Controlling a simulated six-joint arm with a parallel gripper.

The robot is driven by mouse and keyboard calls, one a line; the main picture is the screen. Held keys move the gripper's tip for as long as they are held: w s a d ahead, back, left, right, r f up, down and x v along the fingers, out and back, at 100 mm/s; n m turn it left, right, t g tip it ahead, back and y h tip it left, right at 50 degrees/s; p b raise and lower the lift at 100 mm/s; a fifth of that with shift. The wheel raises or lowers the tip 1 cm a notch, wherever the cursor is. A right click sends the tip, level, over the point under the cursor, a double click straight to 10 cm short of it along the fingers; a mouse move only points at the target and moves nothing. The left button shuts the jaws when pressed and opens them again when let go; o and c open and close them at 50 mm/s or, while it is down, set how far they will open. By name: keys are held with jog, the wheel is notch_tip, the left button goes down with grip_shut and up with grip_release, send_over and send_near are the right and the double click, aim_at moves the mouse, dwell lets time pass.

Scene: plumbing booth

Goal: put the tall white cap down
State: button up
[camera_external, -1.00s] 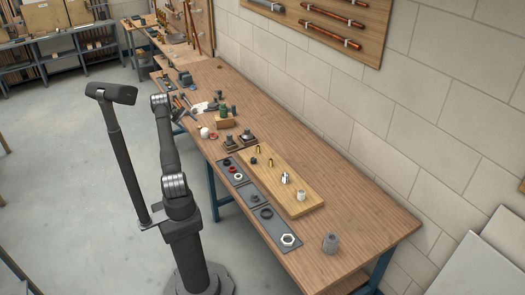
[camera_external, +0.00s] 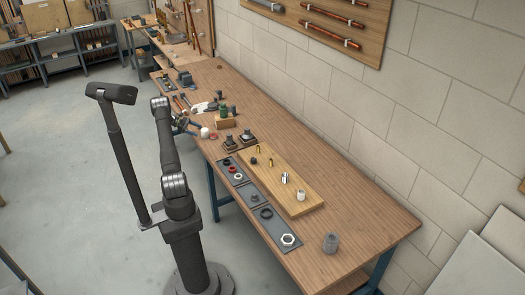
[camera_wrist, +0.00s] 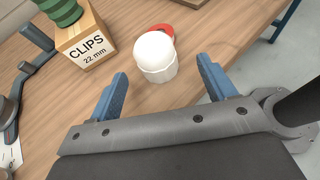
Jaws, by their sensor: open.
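The tall white cap (camera_wrist: 156,57) stands upright on the wooden bench, with a domed top. It also shows as a small white spot in the external view (camera_external: 204,132). My gripper (camera_wrist: 162,68) is open, with its blue fingers spread on either side of the cap's near side. Gaps show between both fingers and the cap, so nothing is held. In the external view my gripper is small and partly hidden by my arm.
A red ring (camera_wrist: 164,30) lies right behind the cap. Tools lie at the far left. The bench edge (camera_wrist: 268,22) is at right.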

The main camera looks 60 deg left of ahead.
aim_at(207, 130)
jog(key=x, duration=0.7)
jog(key=shift+w+a, duration=0.1)
jog(key=shift+w, duration=0.25)
jog(key=c, duration=1.2)
jog(key=shift+o, duration=0.2)
jog(key=shift+r, duration=0.1)
jog(key=shift+r, duration=0.4)
jog(key=r, duration=0.3)
jog(key=shift+w+d+r, duration=0.1)
jog(key=shift+d+r, duration=0.15)
jog(key=shift+r, duration=0.1)
jog(key=w+d+r, duration=0.4)
jog(key=d+r, duration=0.2)
jog(key=d, duration=0.4)
jog(key=shift+r, duration=0.25)
